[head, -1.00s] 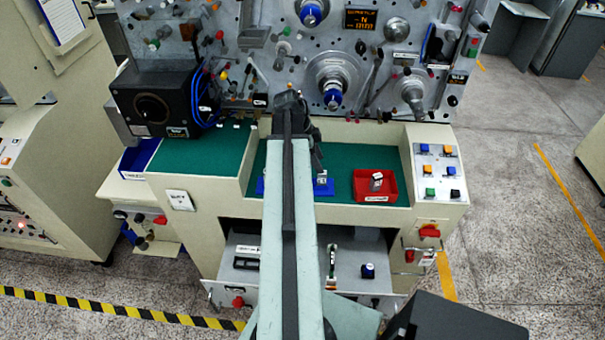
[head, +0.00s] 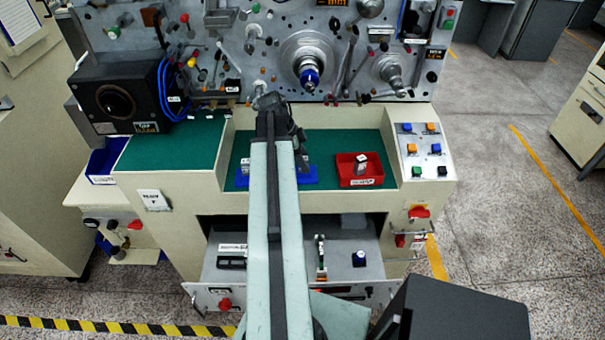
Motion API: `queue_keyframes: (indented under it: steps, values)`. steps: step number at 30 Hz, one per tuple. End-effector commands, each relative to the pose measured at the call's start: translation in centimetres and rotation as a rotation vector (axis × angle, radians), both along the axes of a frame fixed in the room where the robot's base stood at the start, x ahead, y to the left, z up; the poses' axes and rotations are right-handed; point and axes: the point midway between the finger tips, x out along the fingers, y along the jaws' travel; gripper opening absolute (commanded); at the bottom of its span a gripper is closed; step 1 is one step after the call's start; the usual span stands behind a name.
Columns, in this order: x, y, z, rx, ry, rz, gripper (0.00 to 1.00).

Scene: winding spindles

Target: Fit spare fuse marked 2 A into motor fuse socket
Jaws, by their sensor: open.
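My gripper (head: 275,118) is at the far end of my raised arm, above the green bench top, seen from behind; its fingertips are hard to make out, and it looks empty. A blue holder (head: 308,179) with small white-labelled pieces stands on the green surface, partly hidden behind my arm. Another pale labelled piece (head: 361,165) stands in a red tray (head: 343,181). These may be fuses, but their markings are too small to read. An open drawer (head: 290,270) below holds a black fitting (head: 232,257) and an upright fitting (head: 321,258). I cannot tell which is the motor fuse socket.
A grey panel (head: 440,25) with knobs and spindles rises behind the bench. A black box (head: 118,100) with blue cables stands at left. A button panel (head: 422,150) is at right, with red switches (head: 419,212) below.

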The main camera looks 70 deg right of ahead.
Motion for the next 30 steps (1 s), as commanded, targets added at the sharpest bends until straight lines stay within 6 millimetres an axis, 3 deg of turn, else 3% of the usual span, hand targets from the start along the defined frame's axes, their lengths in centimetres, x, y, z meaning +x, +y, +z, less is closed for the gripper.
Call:
queue_keyframes:
  steps: [5,10,11,22,30]
  values:
    - [0.0,0.0,0.1,0.000,0.000,0.001,0.49]
    - [0.0,0.0,0.1,0.000,0.000,0.001,0.05]
    - [0.0,0.0,0.1,0.000,0.000,0.001,0.00]
    - [0.1,0.0,0.7,0.000,0.000,0.002,0.00]
    - [0.1,0.0,5.4,0.000,0.000,0.003,0.00]
